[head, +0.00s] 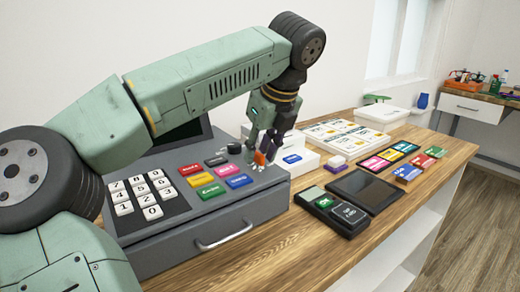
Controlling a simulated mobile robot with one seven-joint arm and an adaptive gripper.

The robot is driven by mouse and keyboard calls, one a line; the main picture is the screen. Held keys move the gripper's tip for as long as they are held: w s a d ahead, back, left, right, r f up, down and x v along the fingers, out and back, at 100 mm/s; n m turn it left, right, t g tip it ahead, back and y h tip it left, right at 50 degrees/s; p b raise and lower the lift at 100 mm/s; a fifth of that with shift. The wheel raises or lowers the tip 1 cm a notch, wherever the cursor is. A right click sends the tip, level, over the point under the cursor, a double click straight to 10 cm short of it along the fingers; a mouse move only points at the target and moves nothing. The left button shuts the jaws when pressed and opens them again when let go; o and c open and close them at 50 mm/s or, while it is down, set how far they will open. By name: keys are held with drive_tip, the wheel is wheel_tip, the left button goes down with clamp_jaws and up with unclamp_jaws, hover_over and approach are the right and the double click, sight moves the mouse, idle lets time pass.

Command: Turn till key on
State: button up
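The grey till (265,207) stands at the left of the wooden counter, with a white number pad (145,192), coloured buttons and a drawer handle (224,236). A small black round knob (234,147) is on the till's top, left of my gripper. My gripper (262,156) points down at the till's right rear part. A small orange piece (260,158) shows at its fingertips; it may be the key, but I cannot tell. Whether the fingers grip it or only stand beside it is too small to see. My arm hides part of the till's dark screen (185,132).
A card terminal (335,210) and a dark tablet (366,190) lie right of the till. Bare counter (285,262) shows in front.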

drive_tip(key=shift+c, duration=0.6)
clamp_jaws()
drive_tip(key=shift+m, duration=0.3)
drive_tip(key=shift+a+m+h+b, duration=0.1)
drive_tip(key=shift+m+h+b, duration=0.35)
drive_tip(key=shift+m, duration=0.55)
drive_tip(key=m+h, duration=0.1)
drive_tip(key=m, duration=0.1)
drive_tip(key=m+h, duration=0.1)
drive_tip(key=m, duration=0.1)
drive_tip(key=shift+a+t, duration=0.1)
drive_tip(key=shift+t, duration=0.3)
drive_tip(key=m+h+p, duration=0.1)
drive_tip(key=m, duration=0.2)
drive_tip(key=m+h, duration=0.1)
drive_tip(key=m, duration=0.2)
drive_tip(key=shift+a+r+g+p, duration=0.1)
drive_tip(key=shift+r+g+p, duration=0.05)
drive_tip(key=shift+g+p, duration=0.2)
drive_tip(key=m+p, duration=0.1)
drive_tip(key=m, duration=0.1)
drive_tip(key=m+g+h+p, duration=0.1)
drive_tip(key=m, duration=0.2)
drive_tip(key=shift+w+a+h+p, duration=0.1)
drive_tip(key=shift+h+p, duration=0.15)
drive_tip(key=shift+p, duration=0.1)
